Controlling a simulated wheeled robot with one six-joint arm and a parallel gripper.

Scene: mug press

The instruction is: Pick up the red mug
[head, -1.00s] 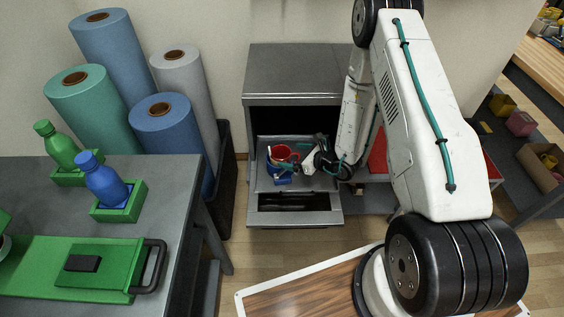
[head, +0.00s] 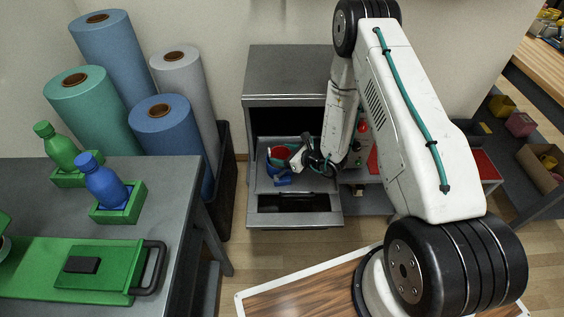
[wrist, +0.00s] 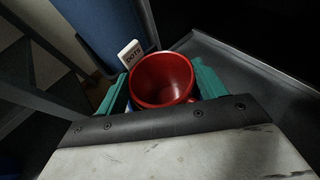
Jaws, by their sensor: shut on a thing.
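The red mug (head: 281,153) is at the open front of the grey cabinet-like press (head: 288,75), above a blue part (head: 283,182). My gripper (head: 291,162) reaches it from the right and partly hides it. In the wrist view, the red mug (wrist: 160,80) sits between the teal fingers of my gripper (wrist: 162,88), its open mouth facing the camera. The fingers are shut on it, one on each side. I cannot tell whether the mug still touches what is beneath it.
A white label (wrist: 131,53) shows just beyond the mug. A grey table (head: 185,190) with a blue bottle (head: 104,186), a green bottle (head: 57,147) and a green fixture (head: 70,265) stands at left. Large rolls (head: 165,130) stand behind it. Wooden floor lies in front of the press.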

